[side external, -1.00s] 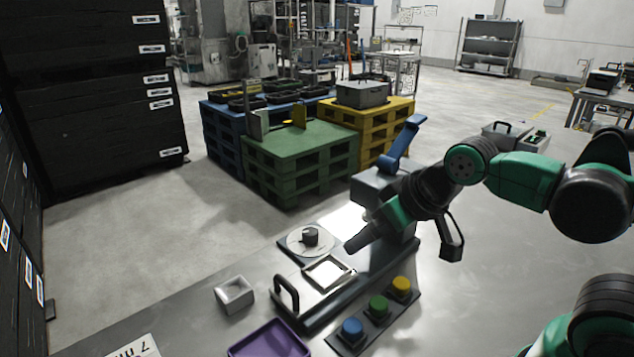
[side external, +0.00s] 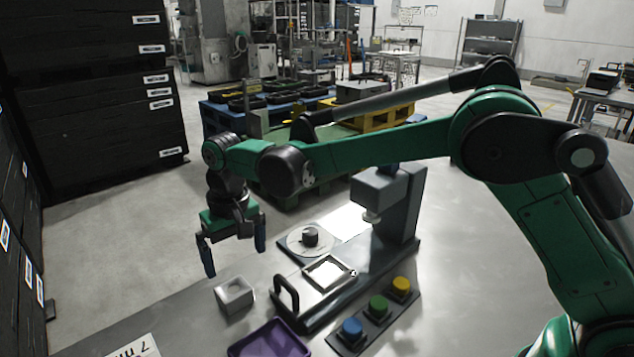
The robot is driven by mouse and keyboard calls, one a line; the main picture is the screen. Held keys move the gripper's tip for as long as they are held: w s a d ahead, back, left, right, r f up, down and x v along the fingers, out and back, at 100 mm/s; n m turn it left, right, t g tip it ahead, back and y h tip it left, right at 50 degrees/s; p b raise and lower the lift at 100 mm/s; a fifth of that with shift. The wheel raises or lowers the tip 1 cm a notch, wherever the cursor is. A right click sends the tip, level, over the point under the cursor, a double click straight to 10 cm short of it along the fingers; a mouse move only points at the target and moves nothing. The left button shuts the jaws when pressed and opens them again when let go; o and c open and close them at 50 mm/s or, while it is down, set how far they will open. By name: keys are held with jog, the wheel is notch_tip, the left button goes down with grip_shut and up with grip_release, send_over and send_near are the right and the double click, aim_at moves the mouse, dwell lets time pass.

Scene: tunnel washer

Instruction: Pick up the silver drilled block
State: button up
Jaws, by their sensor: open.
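The silver drilled block (side external: 236,296) is a small light-grey block with a large opening in its face. It sits on the grey metal table at the near left, left of the black handle. My gripper (side external: 235,258) points down with its two blue-tipped fingers spread wide and nothing between them. In the picture it is just above and slightly behind the block, apart from it. The exact height over the table is hard to tell. The block is fully visible.
Right of the block are a black handle (side external: 287,293), a square frame (side external: 328,272) and a round plate with a dark knob (side external: 310,238). A purple tray (side external: 268,341) lies in front. A strip with blue, green and yellow buttons (side external: 378,308) is further right.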

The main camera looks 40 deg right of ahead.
aim_at(233, 290)
jog(key=shift+w+a+f+g, duration=0.1)
jog(key=shift+a+f+g, duration=0.05)
jog(key=shift+a+f, duration=0.3)
jog(key=shift+w+a+f+g, duration=0.1)
jog(key=shift+a+f+g, duration=0.1)
jog(key=shift+f, duration=0.35)
notch_tip(233, 290, down, 6)
jog(key=shift+r, duration=0.15)
jog(key=c, duration=1.4)
jog(key=shift+c, duration=0.2)
jog(key=shift+r, duration=0.15)
